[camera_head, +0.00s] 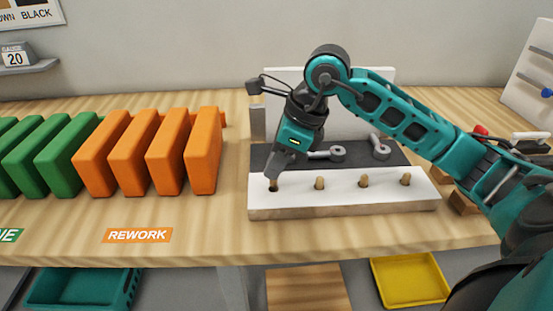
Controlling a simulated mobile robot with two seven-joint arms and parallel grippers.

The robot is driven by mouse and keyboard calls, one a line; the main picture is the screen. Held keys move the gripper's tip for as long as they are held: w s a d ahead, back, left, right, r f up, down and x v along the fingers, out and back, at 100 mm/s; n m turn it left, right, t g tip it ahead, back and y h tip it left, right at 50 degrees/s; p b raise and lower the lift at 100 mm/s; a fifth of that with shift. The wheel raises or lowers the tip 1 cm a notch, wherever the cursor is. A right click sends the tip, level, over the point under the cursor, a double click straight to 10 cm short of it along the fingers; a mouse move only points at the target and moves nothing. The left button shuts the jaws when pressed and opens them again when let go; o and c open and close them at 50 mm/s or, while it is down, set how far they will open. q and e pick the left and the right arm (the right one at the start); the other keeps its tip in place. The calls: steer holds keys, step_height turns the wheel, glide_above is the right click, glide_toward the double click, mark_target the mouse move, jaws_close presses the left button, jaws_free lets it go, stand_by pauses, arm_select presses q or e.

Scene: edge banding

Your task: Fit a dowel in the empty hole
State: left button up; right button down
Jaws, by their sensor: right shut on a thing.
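A white board (340,194) with a row of holes lies on the bench. Three wooden dowels stand upright in it: one (320,183) left of centre, one (363,181) further right and one (405,179) near the right end. My right gripper (273,180) points down over the leftmost hole (273,188). It is shut on a dowel (273,184), whose lower end shows just at the dark hole. I cannot tell how deep the dowel sits. My left gripper is not in view.
Metal fittings (338,153) lie on a dark mat behind the board. Orange blocks (203,150) labelled REWORK and green blocks (68,157) stand to the left. A yellow tray (410,279) and a teal bin (80,288) are below the bench. Bench front left of the board is clear.

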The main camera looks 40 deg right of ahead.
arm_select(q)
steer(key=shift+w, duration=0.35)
arm_select(e)
steer(key=shift+f, duration=0.1)
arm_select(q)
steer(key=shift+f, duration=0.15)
arm_select(e)
steer(key=shift+f, duration=0.15)
arm_select(q)
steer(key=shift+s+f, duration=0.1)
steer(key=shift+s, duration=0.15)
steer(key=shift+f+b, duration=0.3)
steer(key=shift+b, duration=0.15)
arm_select(e)
steer(key=shift+f, duration=0.1)
arm_select(q)
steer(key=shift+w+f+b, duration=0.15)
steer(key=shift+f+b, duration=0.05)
steer(key=shift+b, duration=0.1)
arm_select(e)
steer(key=shift+f, duration=0.35)
stand_by(0.4)
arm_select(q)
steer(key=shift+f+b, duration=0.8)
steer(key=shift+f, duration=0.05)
arm_select(e)
steer(key=shift+f, duration=0.8)
steer(key=c, duration=1.1)
jaws_free()
steer(key=shift+o, duration=0.2)
